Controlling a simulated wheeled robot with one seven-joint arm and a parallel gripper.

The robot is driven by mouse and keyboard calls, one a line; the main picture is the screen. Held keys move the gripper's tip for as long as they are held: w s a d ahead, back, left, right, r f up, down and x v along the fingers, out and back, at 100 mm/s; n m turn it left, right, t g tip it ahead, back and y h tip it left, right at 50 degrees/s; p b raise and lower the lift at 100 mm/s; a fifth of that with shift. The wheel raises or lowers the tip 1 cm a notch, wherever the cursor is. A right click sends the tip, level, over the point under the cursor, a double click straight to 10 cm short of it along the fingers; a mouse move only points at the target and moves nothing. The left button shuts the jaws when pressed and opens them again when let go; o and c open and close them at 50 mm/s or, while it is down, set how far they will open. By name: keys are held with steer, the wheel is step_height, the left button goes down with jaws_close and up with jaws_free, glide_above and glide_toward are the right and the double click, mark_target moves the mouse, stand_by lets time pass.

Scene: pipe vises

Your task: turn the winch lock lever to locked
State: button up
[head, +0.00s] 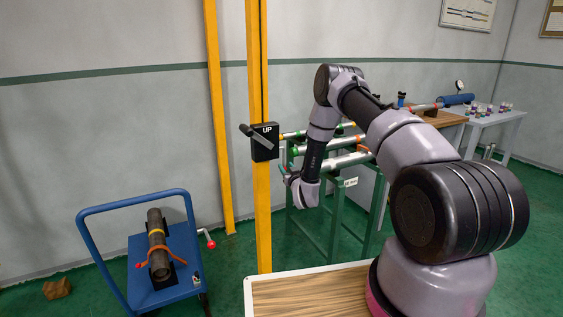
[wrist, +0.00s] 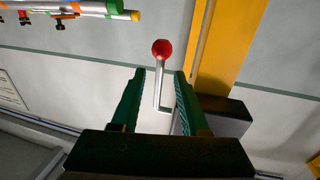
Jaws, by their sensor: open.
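The lever, with a red ball knob (wrist: 161,49) and a bent grey rod, shows in the wrist view. Its rod runs down between the two green fingers of my gripper (wrist: 160,73), with a gap on both sides. My gripper is open and holds nothing. The black winch box (head: 265,142), marked "UP", is on a yellow post in the head view, with a grey crank arm and black handle on its front. The box also shows in the wrist view (wrist: 226,112), right of the fingers. In the head view my gripper (head: 287,178) is low and right of the box; the lever is hardly visible there.
Yellow posts (head: 257,215) stand by the wall. A green rack (head: 333,205) with pipes is behind my arm. A blue cart (head: 165,265) carries a strapped pipe at the lower left. A wooden bench top (head: 310,297) is in front. Open green floor lies between.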

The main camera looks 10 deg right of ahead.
steer(key=w, duration=0.7)
steer(key=shift+w+a, duration=0.15)
steer(key=shift+a, duration=0.25)
jaws_close()
stand_by(0.9)
